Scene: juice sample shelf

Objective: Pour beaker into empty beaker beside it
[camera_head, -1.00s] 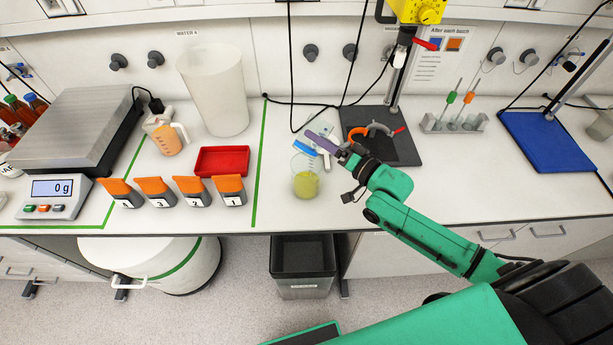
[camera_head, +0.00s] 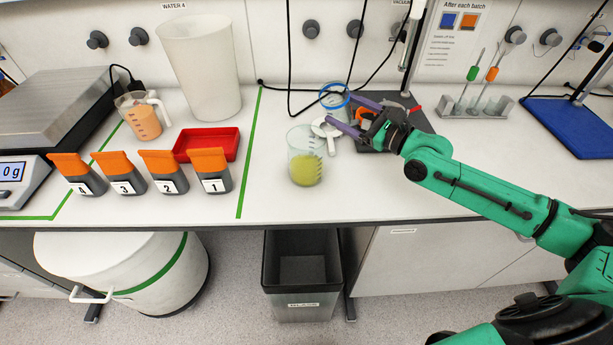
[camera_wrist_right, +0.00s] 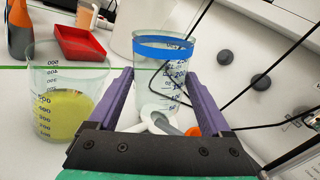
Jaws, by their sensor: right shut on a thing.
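A clear beaker holding yellow-green liquid (camera_head: 305,168) stands upright on the bench; it also shows at the left of the right wrist view (camera_wrist_right: 62,112). An empty clear beaker with a blue band (camera_head: 334,97) is just behind it to the right. My right gripper (camera_head: 341,109) has its purple fingers on either side of this empty beaker and is shut on it. In the right wrist view the empty beaker (camera_wrist_right: 163,72) sits between the fingertips, looking upright. I cannot tell whether its base touches the bench. My left gripper is out of view.
A white handled tool (camera_head: 327,130) lies close by the beakers. A dark stand base (camera_head: 415,122) is behind my gripper. Bench front is clear.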

